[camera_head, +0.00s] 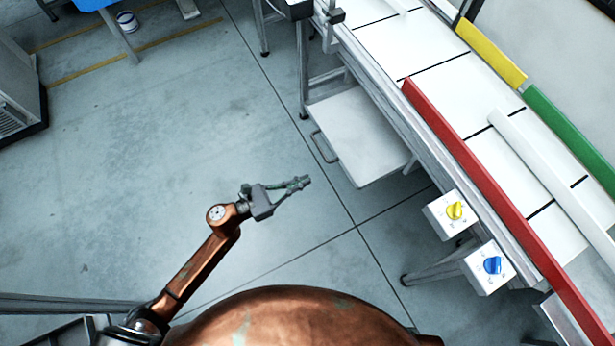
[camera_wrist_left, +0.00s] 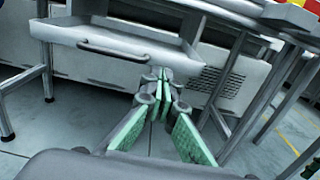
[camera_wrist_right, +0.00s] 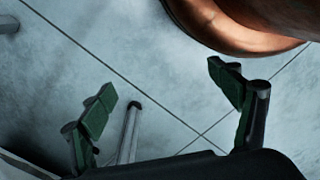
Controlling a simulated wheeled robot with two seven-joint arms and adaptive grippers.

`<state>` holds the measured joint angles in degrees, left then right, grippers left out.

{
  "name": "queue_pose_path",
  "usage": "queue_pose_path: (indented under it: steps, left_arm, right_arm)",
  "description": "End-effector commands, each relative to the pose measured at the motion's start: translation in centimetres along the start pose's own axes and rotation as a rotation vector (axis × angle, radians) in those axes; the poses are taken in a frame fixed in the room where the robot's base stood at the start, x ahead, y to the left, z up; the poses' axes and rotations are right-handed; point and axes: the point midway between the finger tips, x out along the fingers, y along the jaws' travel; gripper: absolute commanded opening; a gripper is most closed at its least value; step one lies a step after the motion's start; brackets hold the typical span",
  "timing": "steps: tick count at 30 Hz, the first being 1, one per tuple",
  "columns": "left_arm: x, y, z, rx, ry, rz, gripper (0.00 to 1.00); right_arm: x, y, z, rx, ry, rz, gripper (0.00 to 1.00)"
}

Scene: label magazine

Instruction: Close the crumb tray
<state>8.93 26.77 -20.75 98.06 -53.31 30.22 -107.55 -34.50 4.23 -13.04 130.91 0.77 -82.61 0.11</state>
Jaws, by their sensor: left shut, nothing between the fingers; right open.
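The crumb tray (camera_head: 358,137) is a pale shallow drawer under the conveyor. It sticks out toward the left in the head view, with a grey bar handle (camera_head: 323,147) on its outer edge. The tray's front (camera_wrist_left: 120,58) and handle (camera_wrist_left: 113,49) also show in the left wrist view, beyond my fingertips. My left gripper (camera_head: 304,181) is shut and empty, below and left of the tray in the head view, apart from it. Its fingers meet in the left wrist view (camera_wrist_left: 162,80). My right gripper (camera_wrist_right: 168,85) is open and empty above the floor; the head view does not show it.
The conveyor (camera_head: 440,85) with a red side rail (camera_head: 490,190) runs along the right. Control boxes with a yellow knob (camera_head: 454,211) and a blue knob (camera_head: 492,265) hang on its near side. Conveyor legs stand beside the tray.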

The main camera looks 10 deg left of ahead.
Motion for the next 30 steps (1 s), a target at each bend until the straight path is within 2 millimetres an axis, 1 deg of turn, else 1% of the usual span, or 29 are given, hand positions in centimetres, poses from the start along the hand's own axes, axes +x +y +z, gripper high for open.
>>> queue_pose_path:
  steps: [1,3,10,12,15,18,21,30]
  left_arm:
    - [1.2,0.0,-0.2,0.000,-0.001,-0.003,0.00]
    - [2.7,0.0,-0.2,0.000,-0.001,-0.003,0.00]
    - [7.2,0.0,-0.3,-0.003,0.001,-0.001,0.00]
    - [8.3,0.0,-0.4,-0.004,0.001,0.000,0.00]
    - [9.6,0.1,-0.3,-0.005,0.001,0.000,0.00]
    - [10.4,0.0,-0.3,-0.005,0.001,0.001,0.00]
    - [10.7,0.0,-0.3,-0.005,0.002,0.001,0.00]
    - [10.8,0.1,-0.2,-0.005,0.001,0.002,0.00]
  right_arm:
    - [-0.5,-0.1,0.0,0.001,-0.001,-0.002,0.83]
    - [-1.5,-0.3,0.0,0.001,0.000,-0.005,0.83]
    - [-4.5,-0.7,0.1,0.003,0.001,-0.014,0.83]
    - [-3.5,-1.1,-0.5,-0.002,0.021,-0.024,0.83]
    - [-2.8,-1.4,-1.2,-0.006,0.048,-0.034,0.83]
    - [-2.3,-1.6,-1.7,-0.009,0.066,-0.041,0.83]
    - [-2.1,-1.8,-1.9,-0.010,0.076,-0.044,0.83]
    - [-2.1,-1.8,-2.0,-0.010,0.079,-0.046,0.83]
